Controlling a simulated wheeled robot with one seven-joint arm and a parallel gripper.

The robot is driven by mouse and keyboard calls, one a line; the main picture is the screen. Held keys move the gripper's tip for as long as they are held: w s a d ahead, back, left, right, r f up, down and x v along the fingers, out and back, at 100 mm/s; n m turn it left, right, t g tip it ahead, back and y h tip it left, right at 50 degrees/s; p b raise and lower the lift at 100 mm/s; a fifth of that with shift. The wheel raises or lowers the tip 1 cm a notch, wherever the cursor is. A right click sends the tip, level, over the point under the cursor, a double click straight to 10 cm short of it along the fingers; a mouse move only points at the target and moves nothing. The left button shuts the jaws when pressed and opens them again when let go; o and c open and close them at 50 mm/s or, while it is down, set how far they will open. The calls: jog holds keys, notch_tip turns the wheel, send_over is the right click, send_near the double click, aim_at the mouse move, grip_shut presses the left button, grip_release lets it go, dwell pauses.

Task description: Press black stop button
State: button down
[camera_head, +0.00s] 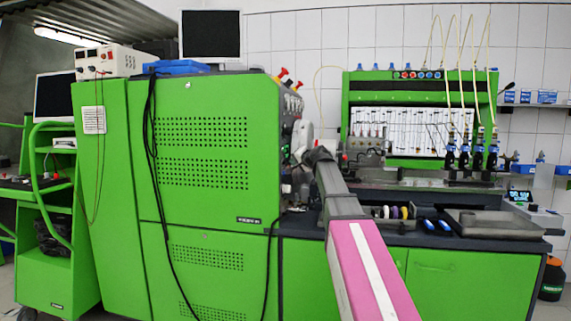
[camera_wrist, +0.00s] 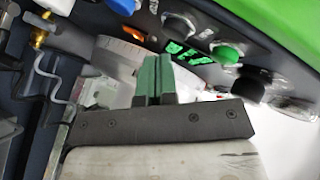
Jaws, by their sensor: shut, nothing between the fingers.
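In the wrist view, a row of controls runs along the dark panel edge at the top. A dark, black-looking button (camera_wrist: 252,87) sits at the right, beside a green button (camera_wrist: 226,55). My gripper (camera_wrist: 153,62) shows there as two green fingers pressed together, with nothing between them. The fingertips are left of and apart from the black button; their distance to the panel is hard to tell. In the head view, my arm reaches to the side panel of the green test bench (camera_head: 205,145). The fingertips and the black button cannot be made out there.
A grey knob (camera_wrist: 179,26), a blue control (camera_wrist: 122,5) and an orange display (camera_wrist: 108,38) are near the fingers. A brass fitting (camera_wrist: 40,30) with a hook is at the left. In the head view, a worktop with a metal tray (camera_head: 495,223) lies to the right.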

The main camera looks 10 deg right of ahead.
jog(key=shift+w+a, duration=0.15)
jog(key=shift+a, duration=0.2)
jog(key=shift+w+a, duration=0.15)
jog(key=shift+a, duration=0.35)
dwell(0.8)
jog(key=shift+d, duration=0.1)
jog(key=shift+s+d, duration=0.3)
jog(key=shift+d, duration=0.5)
jog(key=d, duration=0.1)
jog(key=s+d, duration=0.1)
jog(key=d, duration=0.2)
jog(key=shift+s+d, duration=0.3)
jog(key=shift+d, duration=0.1)
dwell(0.6)
